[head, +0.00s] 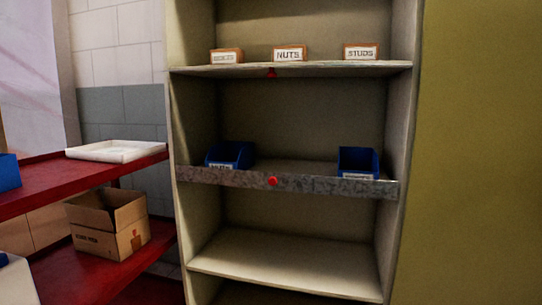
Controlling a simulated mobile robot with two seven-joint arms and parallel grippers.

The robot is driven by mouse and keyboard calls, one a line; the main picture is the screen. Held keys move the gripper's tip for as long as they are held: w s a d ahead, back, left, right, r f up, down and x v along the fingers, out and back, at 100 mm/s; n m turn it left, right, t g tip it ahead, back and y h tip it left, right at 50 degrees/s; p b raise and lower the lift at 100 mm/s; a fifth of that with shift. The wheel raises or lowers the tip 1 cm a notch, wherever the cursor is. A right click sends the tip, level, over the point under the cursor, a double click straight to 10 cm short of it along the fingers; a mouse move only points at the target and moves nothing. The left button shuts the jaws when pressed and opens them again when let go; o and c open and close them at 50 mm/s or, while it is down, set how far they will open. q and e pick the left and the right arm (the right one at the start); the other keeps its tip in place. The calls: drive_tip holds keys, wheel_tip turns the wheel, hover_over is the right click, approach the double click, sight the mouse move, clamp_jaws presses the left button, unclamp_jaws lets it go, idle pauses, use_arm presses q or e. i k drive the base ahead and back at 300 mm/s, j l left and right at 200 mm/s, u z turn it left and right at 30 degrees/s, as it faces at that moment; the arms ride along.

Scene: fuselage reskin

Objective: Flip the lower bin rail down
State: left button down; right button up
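The lower bin rail (320,185) is a grey, worn metal strip across the front of the cabinet's middle shelf (290,170). It stands upright and covers the lower front of two blue bins. A red knob (272,181) sits near its middle. The left blue bin (231,154) and the right blue bin (357,160) stand behind the rail with labels partly hidden by it. Neither of my grippers is in view.
The upper shelf (330,69) holds small labelled boxes, including NUTS (290,53) and STUDS (361,51), with a red knob (271,72) at its front edge. The lower shelf (285,262) is empty.

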sight(313, 184)
drive_tip(key=i+l+u, duration=0.25)
drive_tip(key=i+l, duration=0.9)
